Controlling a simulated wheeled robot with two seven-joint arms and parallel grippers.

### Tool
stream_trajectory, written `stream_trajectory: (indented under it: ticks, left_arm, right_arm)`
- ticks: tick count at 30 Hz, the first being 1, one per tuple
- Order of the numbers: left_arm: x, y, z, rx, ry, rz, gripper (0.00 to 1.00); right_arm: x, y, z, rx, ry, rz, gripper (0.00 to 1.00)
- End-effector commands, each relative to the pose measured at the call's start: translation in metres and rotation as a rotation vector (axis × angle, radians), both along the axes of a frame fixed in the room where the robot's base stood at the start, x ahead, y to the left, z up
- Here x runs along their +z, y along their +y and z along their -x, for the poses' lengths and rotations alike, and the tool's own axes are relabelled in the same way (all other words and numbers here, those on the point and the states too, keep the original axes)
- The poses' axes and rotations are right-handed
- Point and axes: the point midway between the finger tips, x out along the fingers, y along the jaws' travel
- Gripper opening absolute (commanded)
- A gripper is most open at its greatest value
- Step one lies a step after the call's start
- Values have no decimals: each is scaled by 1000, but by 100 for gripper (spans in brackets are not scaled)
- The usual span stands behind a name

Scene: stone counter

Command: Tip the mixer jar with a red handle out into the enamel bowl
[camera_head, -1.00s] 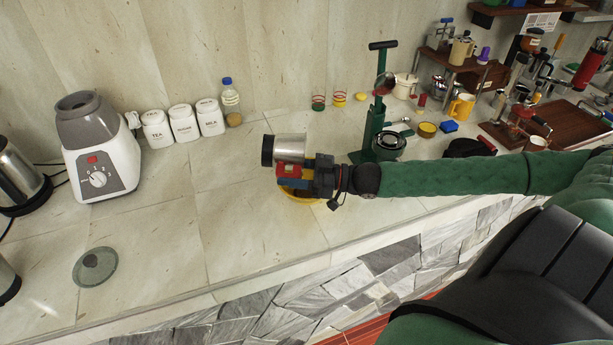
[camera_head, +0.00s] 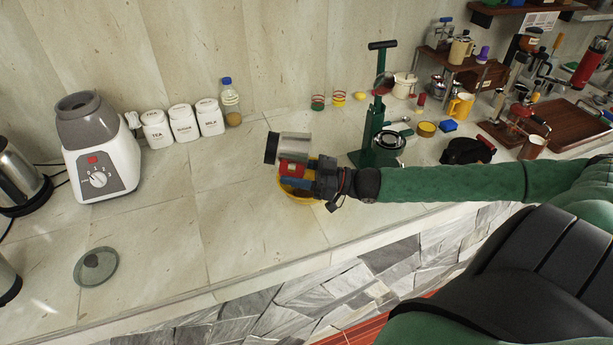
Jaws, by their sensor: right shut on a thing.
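The mixer jar (camera_head: 295,146) is a steel cylinder with a dark end at the left. It lies tilted almost on its side, its dark end at the left. My right gripper (camera_head: 296,171) is shut on its red handle (camera_head: 291,168), just above the enamel bowl. The yellow enamel bowl (camera_head: 301,198) stands on the counter under the gripper, partly hidden by it; something brown shows inside. Whether anything is flowing from the jar cannot be seen. My left gripper is not in view.
A white blender base (camera_head: 100,160), three white canisters (camera_head: 184,124) and a bottle (camera_head: 231,103) stand at the left and back. A green press (camera_head: 377,130) stands behind my right arm. A round grey lid (camera_head: 96,267) lies at the front left. The counter's left middle is clear.

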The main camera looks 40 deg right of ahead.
Motion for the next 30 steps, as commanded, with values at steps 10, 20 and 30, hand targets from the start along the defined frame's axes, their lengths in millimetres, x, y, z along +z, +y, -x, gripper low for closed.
stream_trajectory:
  ticks: [10,20,30]
  left_arm:
    - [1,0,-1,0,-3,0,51]
    - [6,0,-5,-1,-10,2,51]
    - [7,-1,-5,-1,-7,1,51]
  right_arm:
    - [1,-2,2,0,-24,-32,6]
    - [2,-5,4,0,-46,-59,6]
    - [2,-7,5,-1,-68,-91,6]
